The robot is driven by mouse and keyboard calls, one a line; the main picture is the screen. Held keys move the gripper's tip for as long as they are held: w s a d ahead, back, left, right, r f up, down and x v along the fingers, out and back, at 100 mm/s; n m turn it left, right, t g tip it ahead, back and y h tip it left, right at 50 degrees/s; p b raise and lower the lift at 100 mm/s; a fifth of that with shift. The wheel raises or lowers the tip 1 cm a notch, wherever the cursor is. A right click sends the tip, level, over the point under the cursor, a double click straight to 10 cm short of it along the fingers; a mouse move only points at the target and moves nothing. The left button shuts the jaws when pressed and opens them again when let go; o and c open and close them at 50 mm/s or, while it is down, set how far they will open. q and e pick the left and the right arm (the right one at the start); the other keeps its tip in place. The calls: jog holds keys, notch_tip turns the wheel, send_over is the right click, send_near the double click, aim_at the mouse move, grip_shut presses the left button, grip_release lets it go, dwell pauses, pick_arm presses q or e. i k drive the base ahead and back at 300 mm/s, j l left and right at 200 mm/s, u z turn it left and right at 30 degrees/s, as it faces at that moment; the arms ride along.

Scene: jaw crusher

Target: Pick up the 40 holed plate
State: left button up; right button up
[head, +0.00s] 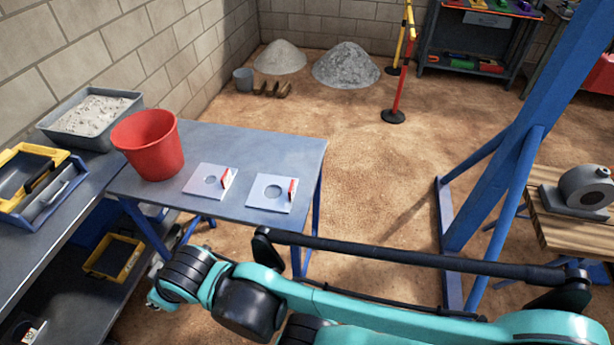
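The left plate (196,186) has the smaller hole and the right plate (262,200) the larger one. No size marking is readable, so I cannot tell which is the 40 plate. My teal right arm comes in from the right and crosses in front of the table, below the plates and apart from them. Its wrist end is at the lower left; its fingers cannot be made out clearly. My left gripper is not in view.
A red bucket (148,145) stands on the table left of the plates. A grey tray of pale powder (92,114) and a blue-yellow toolbox (40,180) sit on the left bench. A blue post (520,130) rises at the right. The table's right end is clear.

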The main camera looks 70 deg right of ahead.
aim_at(197, 186)
jog(key=k+l+z, duration=0.3)
jog(key=k+l, duration=0.15)
jog(key=l, duration=0.2)
jog(key=k+l+z, duration=0.3)
jog(key=l, duration=0.45)
jog(key=k+l+z, duration=0.15)
jog(key=k+l, duration=0.15)
jog(key=l, duration=0.15)
